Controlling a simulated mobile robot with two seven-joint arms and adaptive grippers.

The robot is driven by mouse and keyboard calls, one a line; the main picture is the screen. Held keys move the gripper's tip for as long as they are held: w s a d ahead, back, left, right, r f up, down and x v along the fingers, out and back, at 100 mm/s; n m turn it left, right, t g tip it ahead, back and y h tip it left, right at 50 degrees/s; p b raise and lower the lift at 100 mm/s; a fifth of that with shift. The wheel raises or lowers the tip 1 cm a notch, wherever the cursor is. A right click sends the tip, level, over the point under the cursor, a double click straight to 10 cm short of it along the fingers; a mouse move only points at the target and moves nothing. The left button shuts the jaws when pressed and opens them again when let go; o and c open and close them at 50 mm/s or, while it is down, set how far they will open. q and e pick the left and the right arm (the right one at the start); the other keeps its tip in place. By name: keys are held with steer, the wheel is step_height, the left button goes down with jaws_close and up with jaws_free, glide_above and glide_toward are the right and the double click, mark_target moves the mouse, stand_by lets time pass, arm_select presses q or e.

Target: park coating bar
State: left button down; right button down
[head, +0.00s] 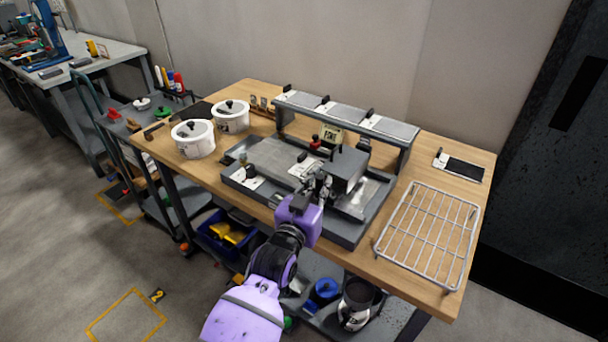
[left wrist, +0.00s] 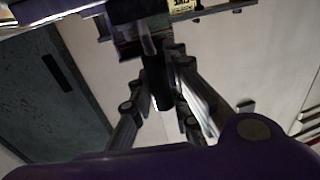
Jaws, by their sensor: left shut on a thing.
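My left gripper (head: 322,184) is at the front of the grey coating machine (head: 352,232), beside its dark grey block (head: 347,165). In the left wrist view my left gripper (left wrist: 158,98) has its fingers shut on a dark upright piece (left wrist: 155,80). I cannot tell for certain whether this piece is the coating bar; the fingers and wrist hide much of it. A flat metal plate (head: 275,158) lies on the machine to the left of the block. My right gripper is not in view.
A raised grey shelf (head: 410,142) with light panels stands behind the machine. Two white pots (head: 194,139) (head: 231,116) with dark-knobbed lids stand at left. A wire rack (head: 428,232) takes up the right end of the wooden table (head: 428,298). A dark-and-white card (head: 459,166) lies behind it.

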arm_select(q)
steer(key=s+d, duration=0.1)
steer(key=d, duration=0.1)
steer(key=s+d, duration=0.2)
steer(key=shift+d+f+p, duration=0.15)
steer(key=shift+p, duration=0.2)
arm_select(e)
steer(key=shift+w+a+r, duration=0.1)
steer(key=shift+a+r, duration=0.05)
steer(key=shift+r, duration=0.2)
arm_select(q)
steer(key=shift+s, duration=0.1)
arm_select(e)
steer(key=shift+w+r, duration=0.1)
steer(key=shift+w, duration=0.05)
arm_select(q)
steer(key=c, duration=1.9)
jaws_free()
steer(key=shift+d, duration=0.1)
steer(key=shift+o, duration=1.3)
steer(key=shift+s, duration=0.1)
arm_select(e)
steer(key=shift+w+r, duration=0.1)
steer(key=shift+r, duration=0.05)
